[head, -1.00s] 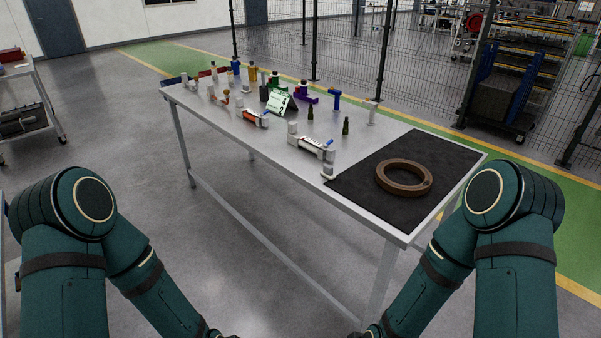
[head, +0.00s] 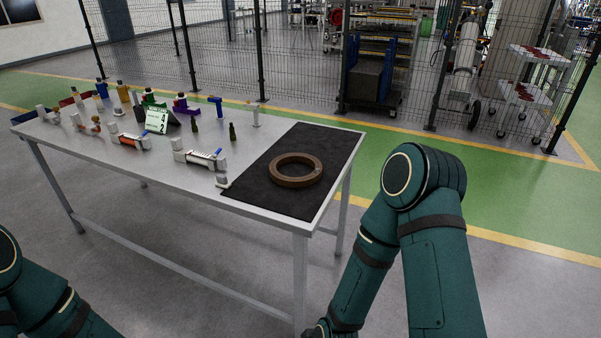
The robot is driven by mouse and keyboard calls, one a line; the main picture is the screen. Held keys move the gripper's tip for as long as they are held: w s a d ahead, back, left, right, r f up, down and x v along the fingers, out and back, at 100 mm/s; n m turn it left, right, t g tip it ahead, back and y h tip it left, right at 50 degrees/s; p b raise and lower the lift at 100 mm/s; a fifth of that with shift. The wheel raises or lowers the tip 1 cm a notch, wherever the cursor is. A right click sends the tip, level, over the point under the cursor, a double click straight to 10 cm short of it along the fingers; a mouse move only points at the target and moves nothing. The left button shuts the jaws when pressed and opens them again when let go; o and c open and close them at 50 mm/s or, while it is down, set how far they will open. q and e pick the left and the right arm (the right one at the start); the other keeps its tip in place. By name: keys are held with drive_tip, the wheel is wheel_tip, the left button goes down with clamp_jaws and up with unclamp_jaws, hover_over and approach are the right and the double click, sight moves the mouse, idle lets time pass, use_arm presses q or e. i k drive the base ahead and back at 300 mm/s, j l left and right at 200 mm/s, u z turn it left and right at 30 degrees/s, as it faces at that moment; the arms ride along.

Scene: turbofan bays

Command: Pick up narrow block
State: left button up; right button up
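Several small parts stand on a grey metal table (head: 150,172). I cannot tell for sure which one is the narrow block. A small pale piece (head: 223,183) lies at the left edge of the black mat. A white and grey tool-like part (head: 198,157) lies just behind it, and a similar one with orange (head: 130,141) is further left. A slim pale upright piece (head: 255,115) stands near the back edge. Both my arms show at the bottom, but both grippers are below the picture.
A brown ring (head: 296,170) lies on the black mat (head: 262,195) at the table's right end. A green and white card (head: 158,121) stands among the parts. A wire mesh fence (head: 300,60) runs behind the table. The floor in front is clear.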

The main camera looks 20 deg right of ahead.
sight(222, 180)
drive_tip(key=z, duration=0.3)
drive_tip(key=i+j+z, duration=0.1)
drive_tip(key=z, duration=0.25)
drive_tip(key=j+z, duration=0.35)
drive_tip(key=i+j+z, duration=0.1)
drive_tip(key=z, duration=0.25)
drive_tip(key=j+z, duration=0.45)
drive_tip(key=j, duration=0.55)
drive_tip(key=j+z, duration=0.1)
drive_tip(key=j, duration=0.85)
drive_tip(key=k, duration=0.05)
